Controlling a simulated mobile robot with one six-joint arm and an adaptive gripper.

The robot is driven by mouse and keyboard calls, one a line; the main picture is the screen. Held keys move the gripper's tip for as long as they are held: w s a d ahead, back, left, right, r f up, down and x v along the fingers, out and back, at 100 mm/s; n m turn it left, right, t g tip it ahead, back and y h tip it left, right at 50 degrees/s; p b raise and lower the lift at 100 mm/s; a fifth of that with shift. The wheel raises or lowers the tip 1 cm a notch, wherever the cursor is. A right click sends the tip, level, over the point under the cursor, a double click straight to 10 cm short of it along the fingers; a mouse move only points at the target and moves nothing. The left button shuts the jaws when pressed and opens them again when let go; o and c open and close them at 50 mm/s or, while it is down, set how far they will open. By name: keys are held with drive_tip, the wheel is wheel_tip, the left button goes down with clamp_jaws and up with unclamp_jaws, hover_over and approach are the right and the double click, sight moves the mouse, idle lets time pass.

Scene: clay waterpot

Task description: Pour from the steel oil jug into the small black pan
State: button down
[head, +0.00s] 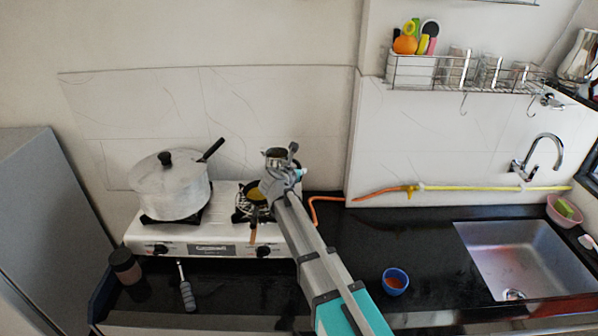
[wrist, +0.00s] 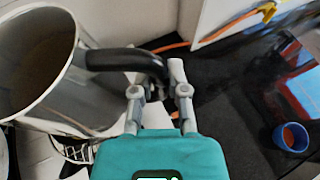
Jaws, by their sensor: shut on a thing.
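The steel oil jug (wrist: 45,72) fills the left of the wrist view, with its open mouth and brownish inside showing. My gripper (wrist: 157,82) is shut on its black handle (wrist: 112,60). In the head view the jug (head: 276,154) is held above the right burner, partly hidden by my gripper (head: 283,172). I cannot tell its exact tilt, and no stream shows. The small black pan (head: 250,194) sits on the right burner below the jug, with something yellow in it and its brown handle pointing forward. My arm hides its right side.
A large lidded pot (head: 170,190) stands on the left burner of the white stove (head: 190,238). An orange hose (head: 330,199) runs behind my arm. A blue cup (head: 395,281) stands on the black counter (head: 420,240), left of the sink (head: 505,255). A dark jar (head: 126,266) and grey-handled tool (head: 187,292) are front left.

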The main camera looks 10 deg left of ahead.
drive_tip(key=shift+r+p, duration=1.55)
drive_tip(key=shift+r, duration=0.25)
drive_tip(key=shift+f, duration=0.15)
wheel_tip(320, 180, down, 4)
drive_tip(key=b, duration=0.4)
